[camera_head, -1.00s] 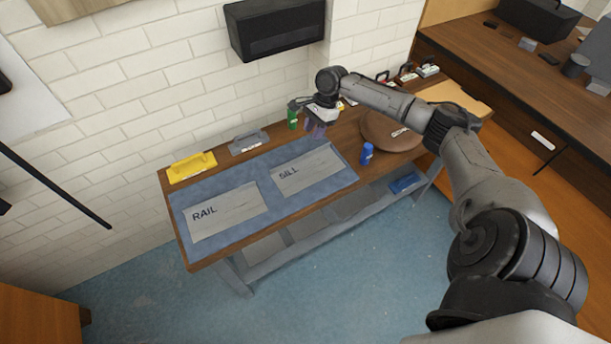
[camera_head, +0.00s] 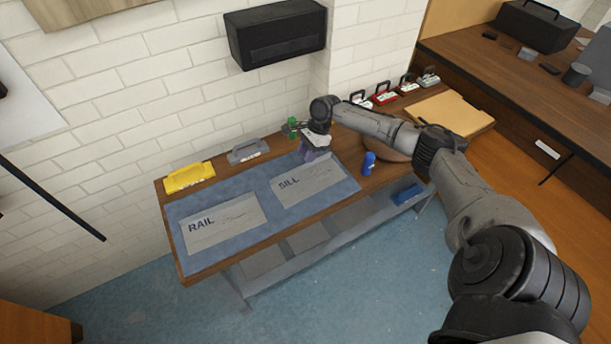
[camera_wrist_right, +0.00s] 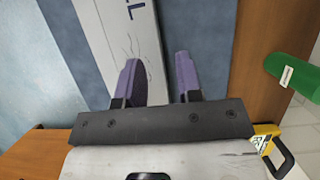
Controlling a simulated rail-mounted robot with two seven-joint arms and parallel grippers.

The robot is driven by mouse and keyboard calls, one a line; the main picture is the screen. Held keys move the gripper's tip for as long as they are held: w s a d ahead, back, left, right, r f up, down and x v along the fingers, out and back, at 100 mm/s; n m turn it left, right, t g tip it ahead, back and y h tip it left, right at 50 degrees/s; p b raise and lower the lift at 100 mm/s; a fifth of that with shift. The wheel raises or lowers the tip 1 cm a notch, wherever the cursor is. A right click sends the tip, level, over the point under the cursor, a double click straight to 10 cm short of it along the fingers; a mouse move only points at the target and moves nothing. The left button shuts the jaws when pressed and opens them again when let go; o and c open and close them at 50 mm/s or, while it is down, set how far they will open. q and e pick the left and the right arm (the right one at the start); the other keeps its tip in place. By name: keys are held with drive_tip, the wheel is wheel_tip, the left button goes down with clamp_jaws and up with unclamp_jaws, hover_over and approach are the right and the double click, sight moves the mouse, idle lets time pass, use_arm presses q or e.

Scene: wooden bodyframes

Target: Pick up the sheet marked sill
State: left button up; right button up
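The grey sheet marked SILL (camera_head: 308,184) lies flat on the blue mat (camera_head: 190,262), right of the sheet marked RAIL (camera_head: 223,226). In the right wrist view the SILL sheet (camera_wrist_right: 108,35) runs up the middle, with part of its lettering at the top. My right gripper (camera_head: 312,156) is at the far edge of the SILL sheet. Its two purple fingers (camera_wrist_right: 158,80) are apart, one over the sheet and one beyond its edge. I cannot tell whether they touch it. My left gripper is not in view.
A green item (camera_wrist_right: 292,75) is close to the right gripper. A blue bottle (camera_head: 368,163) and a brown round object (camera_head: 397,149) stand to the right.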

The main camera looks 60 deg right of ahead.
sight(307, 175)
drive_tip(key=b+x, duration=0.1)
drive_tip(key=x, duration=0.4)
drive_tip(key=shift+s, duration=0.15)
drive_tip(key=shift+d, duration=0.1)
drive_tip(key=shift+c, duration=0.4)
clamp_jaws()
